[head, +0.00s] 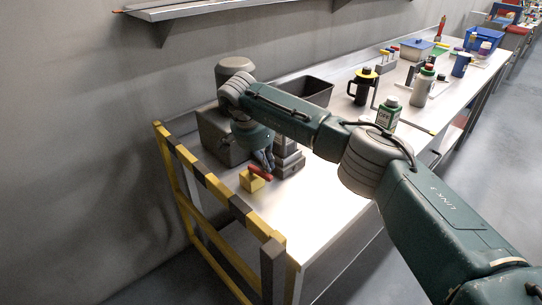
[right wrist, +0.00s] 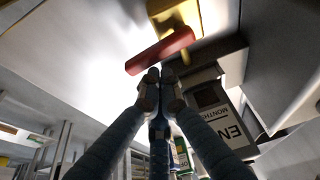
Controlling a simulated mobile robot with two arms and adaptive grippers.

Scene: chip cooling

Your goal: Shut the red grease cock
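The grease cock has a red lever handle (head: 260,173) on a yellow body (head: 250,182), on the bench near its striped end. In the right wrist view the red handle (right wrist: 160,51) lies slantwise across the yellow body (right wrist: 178,16). My right gripper (head: 266,160) is just above the handle, pointing down. In the right wrist view its fingertips (right wrist: 160,88) are drawn together, with nothing seen between them, close to the handle. I cannot tell whether they touch it. My left gripper is not in view.
A grey machine block (head: 215,135) stands behind the cock, with a stepped metal block (head: 288,160) to its right. A dark tray (head: 305,90), a black jug (head: 362,86) and a green-labelled bottle (head: 387,113) stand farther along. A yellow-and-black rail (head: 215,187) edges the bench end.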

